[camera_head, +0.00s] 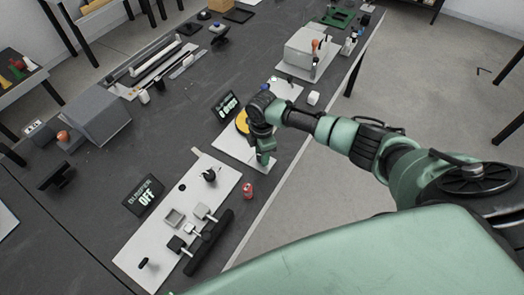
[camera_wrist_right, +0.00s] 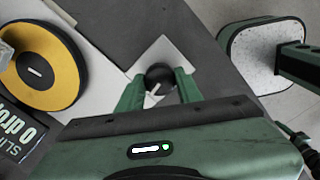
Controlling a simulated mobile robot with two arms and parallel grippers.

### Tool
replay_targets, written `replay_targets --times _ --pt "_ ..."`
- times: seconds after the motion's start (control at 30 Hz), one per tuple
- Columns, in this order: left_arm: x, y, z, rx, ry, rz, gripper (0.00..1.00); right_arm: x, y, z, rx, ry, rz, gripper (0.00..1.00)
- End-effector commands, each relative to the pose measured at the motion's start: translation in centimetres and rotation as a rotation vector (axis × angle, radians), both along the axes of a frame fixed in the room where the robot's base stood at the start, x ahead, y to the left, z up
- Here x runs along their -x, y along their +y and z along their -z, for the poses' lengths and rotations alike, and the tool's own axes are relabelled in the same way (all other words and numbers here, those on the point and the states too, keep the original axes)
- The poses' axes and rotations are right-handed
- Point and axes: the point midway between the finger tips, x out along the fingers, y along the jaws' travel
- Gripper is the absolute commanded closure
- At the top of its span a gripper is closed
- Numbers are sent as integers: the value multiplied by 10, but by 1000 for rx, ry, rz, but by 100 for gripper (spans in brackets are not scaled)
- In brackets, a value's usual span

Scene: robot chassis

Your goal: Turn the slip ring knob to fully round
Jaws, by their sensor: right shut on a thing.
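The slip ring knob (camera_wrist_right: 158,72) is a round black knob with a white pointer line, on a light plate in the right wrist view. The line points down and left. My right gripper (camera_wrist_right: 160,88) is shut on it, one green finger at each side. In the head view the right gripper (camera_head: 264,160) points down at the plate, and the knob is hidden there. A yellow disc with a black centre (camera_wrist_right: 36,70) lies left of the gripper; it also shows in the head view (camera_head: 241,123). My left gripper is not in view.
A tilted black display (camera_head: 226,106) stands by the yellow disc; its text is partly cut off in the wrist view. A small red can (camera_head: 248,191) stands in front of the gripper.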

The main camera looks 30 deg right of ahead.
Motion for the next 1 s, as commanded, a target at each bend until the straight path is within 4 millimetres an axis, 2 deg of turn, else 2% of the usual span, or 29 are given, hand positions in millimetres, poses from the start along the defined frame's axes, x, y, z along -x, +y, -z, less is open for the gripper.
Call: replay_targets --times 0.1,0.4,0.87,0.9,0.97,1.0 --pt "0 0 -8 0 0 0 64 -1 0 -3 -1 0 73 100" --pt "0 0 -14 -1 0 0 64 -1 -1 -2 0 -2 181 100" --pt "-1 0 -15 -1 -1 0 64 -2 -1 -2 2 -3 198 100" --pt "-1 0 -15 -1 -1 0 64 -2 -1 -2 2 -4 198 62" --pt "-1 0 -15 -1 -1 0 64 -2 -1 -1 2 -3 198 45" --pt "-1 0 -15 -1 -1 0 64 -1 -1 -1 2 -3 198 43"
